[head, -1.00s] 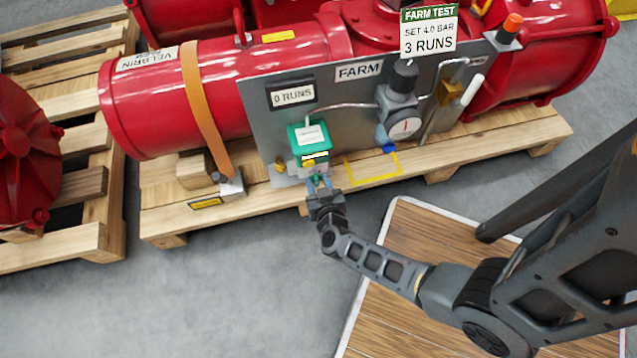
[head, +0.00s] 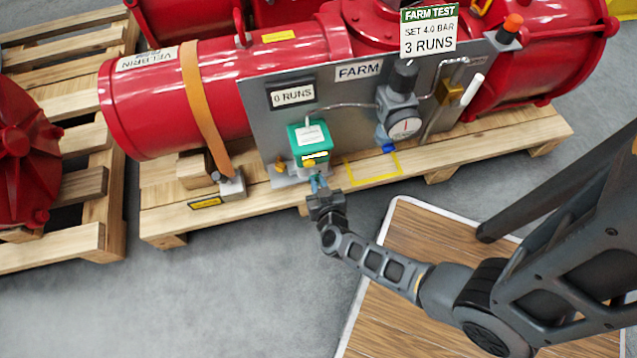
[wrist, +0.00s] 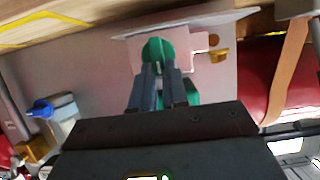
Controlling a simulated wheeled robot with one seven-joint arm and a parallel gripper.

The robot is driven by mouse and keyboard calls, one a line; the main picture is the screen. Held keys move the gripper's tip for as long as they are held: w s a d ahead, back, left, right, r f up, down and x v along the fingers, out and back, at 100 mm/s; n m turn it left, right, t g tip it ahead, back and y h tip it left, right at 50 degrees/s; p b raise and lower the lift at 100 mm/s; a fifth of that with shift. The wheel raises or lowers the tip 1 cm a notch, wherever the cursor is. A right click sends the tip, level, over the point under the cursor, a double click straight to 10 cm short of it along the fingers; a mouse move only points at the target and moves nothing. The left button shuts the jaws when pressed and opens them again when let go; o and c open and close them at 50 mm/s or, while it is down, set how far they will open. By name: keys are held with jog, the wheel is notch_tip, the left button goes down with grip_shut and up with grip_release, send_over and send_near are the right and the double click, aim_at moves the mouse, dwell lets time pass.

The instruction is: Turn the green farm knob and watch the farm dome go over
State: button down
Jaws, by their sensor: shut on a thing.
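The green box (head: 311,145) with a white label is mounted low on the grey FARM panel (head: 262,128). In the wrist view a round green knob (wrist: 155,50) with a raised bar sits on its underside or front. My gripper (head: 319,182) is at the near face of the box in the head view. In the wrist view its two fingers (wrist: 159,72) are closed on the knob's bar. In the head view the gripper hides most of the knob. An orange-capped dark post (head: 513,24) stands at the panel's upper right; I cannot tell whether it is the farm dome.
A regulator with a gauge (head: 403,127) and pipes sit right of the box. The counter (head: 291,95) reads 0 RUNS; the sign (head: 429,32) reads 3 RUNS. The red actuator (head: 160,105) lies on a wooden pallet (head: 470,160).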

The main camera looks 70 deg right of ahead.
jog(key=shift+s+d+f+m+t+y+b, duration=0.35)
jog(key=shift+m+t+b, duration=0.9)
jog(key=shift+m+b, duration=0.75)
jog(key=shift+s+d+f+m+t+y+b, duration=0.25)
jog(key=shift+f+m+t+b, duration=0.25)
jog(key=shift+m+t+b, duration=1.4)
jog(key=shift+s+d+f+m+t+y+b, duration=0.2)
jog(key=shift+s+f+m+t+b, duration=0.3)
jog(key=shift+m+b, duration=1.6)
jog(key=shift+w+m+p, duration=0.1)
jog(key=shift+m+p, duration=0.65)
jog(key=shift+m, duration=0.05)
jog(key=c, duration=1.1)
grip_release()
jog(key=shift+c, duration=0.2)
